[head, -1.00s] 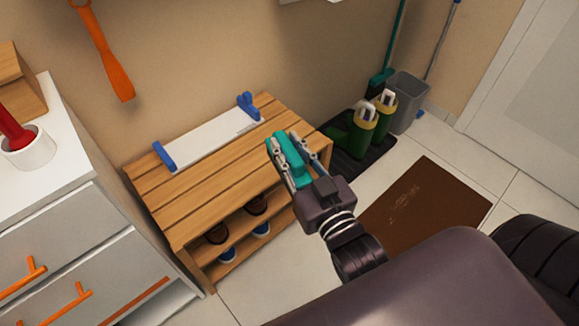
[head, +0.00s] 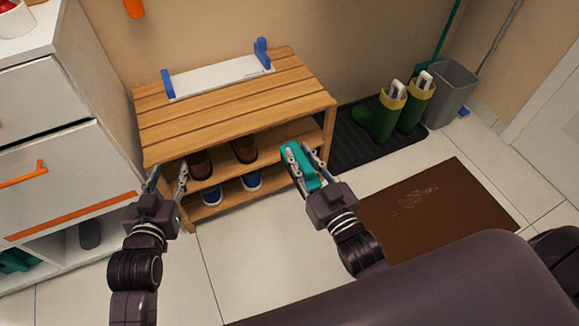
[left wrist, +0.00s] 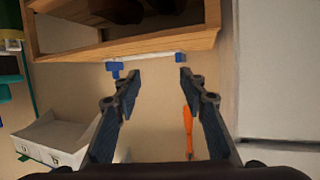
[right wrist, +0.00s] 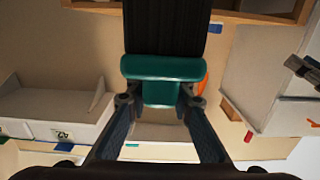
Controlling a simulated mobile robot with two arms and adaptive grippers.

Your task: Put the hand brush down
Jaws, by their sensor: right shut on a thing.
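The hand brush (head: 301,165) is teal and is held in my right gripper (head: 306,165), in front of the right end of the wooden shoe bench. In the right wrist view the brush's teal body (right wrist: 161,69) sits between the fingers, with a wide dark bristle part (right wrist: 165,28) beyond it. My left gripper (head: 168,178) is open and empty in front of the bench's left end. In the left wrist view its fingers (left wrist: 158,80) stand apart with nothing between them.
The slatted shoe bench (head: 235,110) carries a white board with blue ends (head: 215,77) on top and shoes below. Green boots (head: 385,112) stand on a black tray (head: 355,150). A brown doormat (head: 440,208) lies at right. A white cabinet (head: 65,140) is at left.

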